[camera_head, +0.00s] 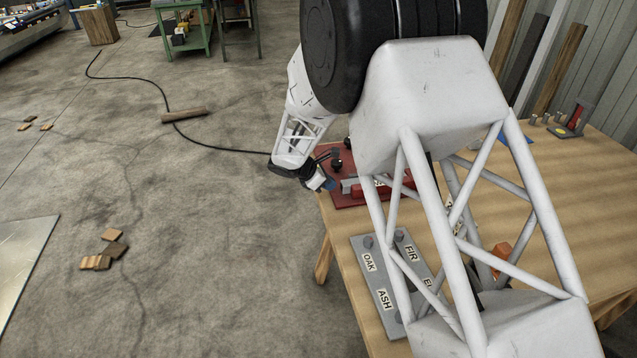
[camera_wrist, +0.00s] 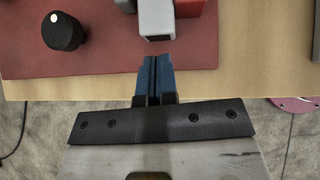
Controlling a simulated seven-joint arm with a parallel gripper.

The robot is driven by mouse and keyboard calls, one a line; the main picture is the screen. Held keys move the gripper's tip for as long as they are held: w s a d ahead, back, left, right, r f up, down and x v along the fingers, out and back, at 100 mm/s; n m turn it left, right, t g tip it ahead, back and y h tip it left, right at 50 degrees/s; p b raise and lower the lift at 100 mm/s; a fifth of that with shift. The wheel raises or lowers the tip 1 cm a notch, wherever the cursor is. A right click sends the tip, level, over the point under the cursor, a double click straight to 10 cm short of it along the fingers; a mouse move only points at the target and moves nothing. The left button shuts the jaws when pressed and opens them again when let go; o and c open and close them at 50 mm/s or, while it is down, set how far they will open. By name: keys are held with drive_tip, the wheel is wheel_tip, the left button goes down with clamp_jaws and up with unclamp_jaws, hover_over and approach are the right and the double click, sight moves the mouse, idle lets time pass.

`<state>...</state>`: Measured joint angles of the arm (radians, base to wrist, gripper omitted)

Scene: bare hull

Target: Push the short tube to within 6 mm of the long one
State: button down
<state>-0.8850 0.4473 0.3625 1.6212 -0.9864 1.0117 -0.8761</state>
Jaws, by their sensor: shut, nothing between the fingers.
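A light grey square tube (camera_wrist: 157,18) lies over the red board (camera_wrist: 110,45), its near end facing my gripper in the wrist view. A red piece (camera_wrist: 196,8) lies right beside it, cut off by the top edge. I cannot tell which is the short tube or the long one, nor the gap between them. In the head view the grey tube (camera_head: 349,186) shows small on the red board, partly behind my arm. My gripper (camera_wrist: 155,58) has its blue fingers shut together and empty, just short of the grey tube's near end. Contact cannot be told.
A black knob (camera_wrist: 62,31) with a white dot stands on the board, left of the tube. The wooden table (camera_head: 560,190) ends just below the board in the wrist view. A grey plate with wood-name labels (camera_head: 372,262) lies nearer in the head view. My arm hides much of the table.

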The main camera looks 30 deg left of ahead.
sight(343, 183)
drive_tip(key=shift+w+d, duration=0.6)
drive_tip(key=shift+w, duration=0.1)
drive_tip(key=shift+w+d, duration=1)
drive_tip(key=shift+w, duration=0.2)
drive_tip(key=shift+s+a, duration=0.35)
drive_tip(key=shift+s, duration=0.05)
drive_tip(key=shift+s+a, duration=1)
drive_tip(key=shift+s, duration=0.2)
drive_tip(key=v, duration=0.9)
drive_tip(key=shift+s+r, duration=0.25)
drive_tip(key=shift+r, duration=0.05)
drive_tip(key=shift+a, duration=0.1)
